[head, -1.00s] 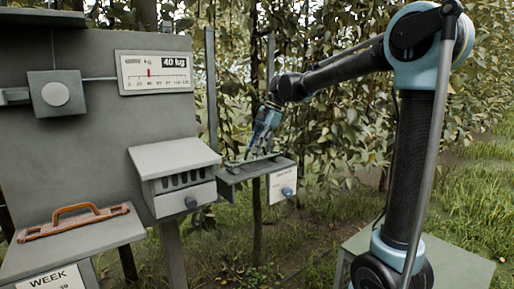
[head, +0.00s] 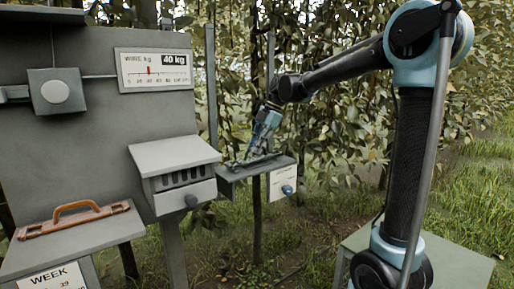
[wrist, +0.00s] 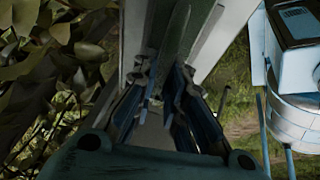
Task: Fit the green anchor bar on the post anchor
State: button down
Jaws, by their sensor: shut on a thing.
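My gripper (head: 260,148) is low over a small grey shelf tray (head: 227,180) right of the grey panel. In the wrist view my gripper (wrist: 163,75) has its two fingers shut on a long, thin, dark greenish bar (wrist: 176,42), which I take for the green anchor bar. The bar points away from the gripper over the grey tray surface. In the head view the bar (head: 242,163) is a dark strip at tray level; whether it touches the tray I cannot tell. I cannot make out the post anchor for sure.
A grey slotted box (head: 180,160) with a knob stands just left of the tray. An orange-handled tool (head: 75,220) lies on the lower left shelf. A wire gauge (head: 155,72) reads 40 kg. Leafy trees stand close behind the arm.

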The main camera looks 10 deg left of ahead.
jog(key=shift+f, duration=0.3)
jog(key=c, duration=1.6)
grip_release()
jog(key=shift+o, duration=0.2)
jog(key=v, duration=1.2)
jog(key=s+d+f+m+t, duration=0.1)
jog(key=s+d+f+m, duration=0.15)
jog(key=d, duration=0.25)
jog(key=s+d+f+m, duration=0.2)
jog(key=d+m, duration=0.2)
jog(key=d, duration=0.2)
jog(key=s+d+f+m+t+h, duration=0.1)
jog(key=s+d+f+m+h, duration=0.1)
jog(key=s+d+f+m, duration=0.8)
jog(key=s+d+f+m+t+h, duration=0.2)
jog(key=s+d+f+m, duration=0.8)
jog(key=d+f, duration=0.5)
notch_tip(320, 180, down, 3)
jog(key=shift+s+r+m, duration=0.25)
jog(key=shift+s+m, duration=0.05)
jog(key=shift+m, duration=0.55)
